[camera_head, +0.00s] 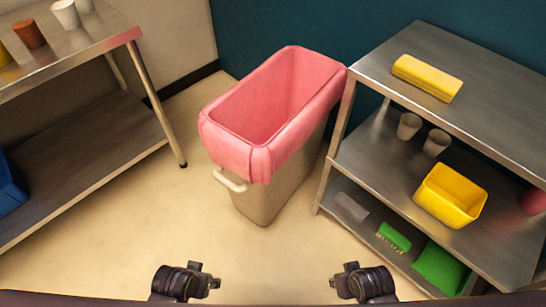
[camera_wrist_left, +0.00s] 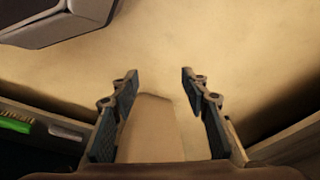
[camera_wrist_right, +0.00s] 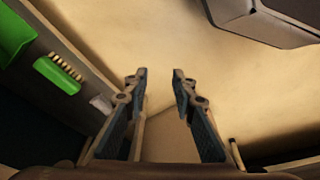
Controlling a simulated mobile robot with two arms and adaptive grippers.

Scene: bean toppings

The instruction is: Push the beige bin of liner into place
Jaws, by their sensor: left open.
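The beige bin (camera_head: 268,202) stands upright on the floor in the middle of the head view. A pink liner (camera_head: 235,158) is folded over its rim, and a pale handle (camera_head: 230,181) faces me. My left gripper (camera_head: 205,281) and right gripper (camera_head: 345,281) are in front of the bin, apart from it, to the left and right. Both are open and empty. The left wrist view shows spread fingers (camera_wrist_left: 160,75) with a beige shape, apparently the bin (camera_wrist_left: 152,130), beyond. The right wrist view shows its fingers (camera_wrist_right: 160,73) also spread.
A steel shelf unit (camera_head: 445,130) stands close at the bin's right, holding a yellow box (camera_head: 427,77), yellow bin (camera_head: 450,195), cups and a green brush (camera_head: 394,237). A steel table (camera_head: 85,55) with cups stands left. Floor (camera_head: 130,230) between is clear; a wall lies behind.

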